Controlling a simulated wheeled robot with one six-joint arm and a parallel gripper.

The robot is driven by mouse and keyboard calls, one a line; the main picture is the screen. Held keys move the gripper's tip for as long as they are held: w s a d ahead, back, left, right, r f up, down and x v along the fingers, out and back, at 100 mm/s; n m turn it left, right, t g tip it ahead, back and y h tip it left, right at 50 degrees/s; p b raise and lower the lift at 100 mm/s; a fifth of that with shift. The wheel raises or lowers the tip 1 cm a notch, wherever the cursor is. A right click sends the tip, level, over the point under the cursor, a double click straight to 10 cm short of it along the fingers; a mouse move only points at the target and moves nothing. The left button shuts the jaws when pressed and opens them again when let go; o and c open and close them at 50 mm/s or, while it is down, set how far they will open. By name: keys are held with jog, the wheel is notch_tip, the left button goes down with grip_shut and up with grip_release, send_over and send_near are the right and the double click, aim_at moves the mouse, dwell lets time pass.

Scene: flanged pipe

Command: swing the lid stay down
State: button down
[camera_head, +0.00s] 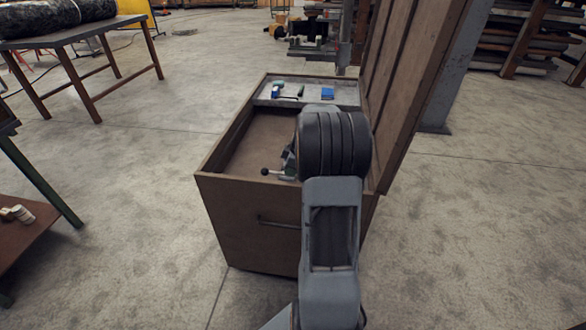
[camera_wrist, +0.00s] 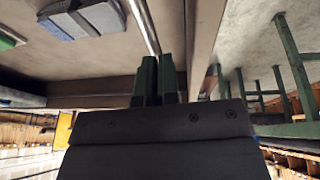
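A brown wooden chest (camera_head: 235,222) stands in the middle of the head view with its lid (camera_head: 412,75) raised on the right. A thin metal rod (camera_wrist: 146,22), which looks like the lid stay, comes down from the top edge of the wrist view. It meets the tips of my gripper (camera_wrist: 158,60). The two green fingers are close together with a narrow gap. I cannot tell whether they pinch the rod or only stand in front of it. A short lever with a black knob (camera_head: 266,171) shows at the chest's front edge.
A grey tray (camera_head: 313,102) at the chest's back holds small tools and a blue item (camera_head: 327,93). A bar handle (camera_head: 278,223) is on the chest's front. A table (camera_head: 75,38) stands back left and a grey post (camera_head: 450,75) behind the lid.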

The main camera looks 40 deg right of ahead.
jog(key=w+a+p+v, duration=0.1)
jog(key=v, duration=0.6)
jog(key=w+a+r+p+v, duration=0.1)
jog(key=p+v, duration=0.1)
jog(key=v, duration=0.5)
jog(key=s+a+r+m+p, duration=0.2)
jog(key=s+a+r+p, duration=0.1)
jog(key=a, duration=0.5)
jog(key=s+a+r+m+h+p, duration=0.1)
jog(key=s+a+r+m+p, duration=0.2)
jog(key=a, duration=0.6)
jog(key=s+a+r+m+p, duration=0.3)
jog(key=s+a+p, duration=0.3)
jog(key=s+a, duration=0.2)
jog(key=shift+s+a+r+h+p, duration=0.15)
jog(key=shift+a+r+h+p, duration=0.15)
jog(key=shift+a+h, duration=0.1)
jog(key=shift+d, duration=0.1)
